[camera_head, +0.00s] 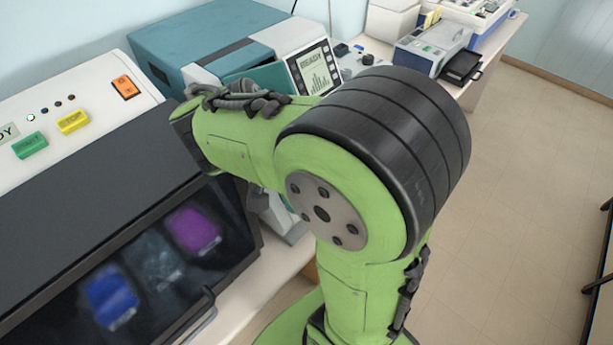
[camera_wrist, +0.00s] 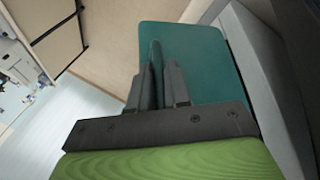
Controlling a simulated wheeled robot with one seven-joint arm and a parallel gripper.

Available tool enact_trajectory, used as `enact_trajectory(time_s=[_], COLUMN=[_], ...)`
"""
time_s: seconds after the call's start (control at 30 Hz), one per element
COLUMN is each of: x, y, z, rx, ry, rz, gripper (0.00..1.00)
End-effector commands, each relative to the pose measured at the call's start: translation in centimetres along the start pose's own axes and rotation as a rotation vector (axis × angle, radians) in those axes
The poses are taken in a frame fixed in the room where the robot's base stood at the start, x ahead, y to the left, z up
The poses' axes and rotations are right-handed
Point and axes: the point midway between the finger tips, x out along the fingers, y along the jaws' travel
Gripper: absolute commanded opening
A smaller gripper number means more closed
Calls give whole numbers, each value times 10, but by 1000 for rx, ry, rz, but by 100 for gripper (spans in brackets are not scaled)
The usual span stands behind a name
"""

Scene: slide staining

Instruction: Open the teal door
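The teal door (camera_wrist: 205,55) fills the upper middle of the wrist view, and a raised teal handle bar (camera_wrist: 155,62) runs along it. My gripper (camera_wrist: 157,75) has its two dark fingers on either side of this bar, close against it, and looks shut on it. In the head view, the teal-and-white machine (camera_head: 190,42) stands at the back of the bench. A teal panel (camera_head: 268,77), seemingly the door, shows behind my arm and appears angled out from the machine's front. My arm hides its lower part and my gripper there.
A white stainer with a dark window (camera_head: 150,275) stands at left, close to my arm. A screen (camera_head: 314,68) is on the teal machine's right side. More instruments (camera_head: 430,45) stand on the bench at the back. Open floor (camera_head: 530,170) lies at right.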

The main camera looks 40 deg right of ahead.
Motion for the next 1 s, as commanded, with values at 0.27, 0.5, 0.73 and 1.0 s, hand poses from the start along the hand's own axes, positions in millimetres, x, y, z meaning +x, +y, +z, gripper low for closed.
enact_trajectory(time_s=[0.27,0.5,0.73,1.0], x=[0,-13,-79,-143], y=[0,0,2,1], z=[0,-1,-2,-1], rx=[-1,-1,-5,-4], ry=[0,1,2,1], rz=[0,-1,-3,-2], gripper=[38,38,38,38])
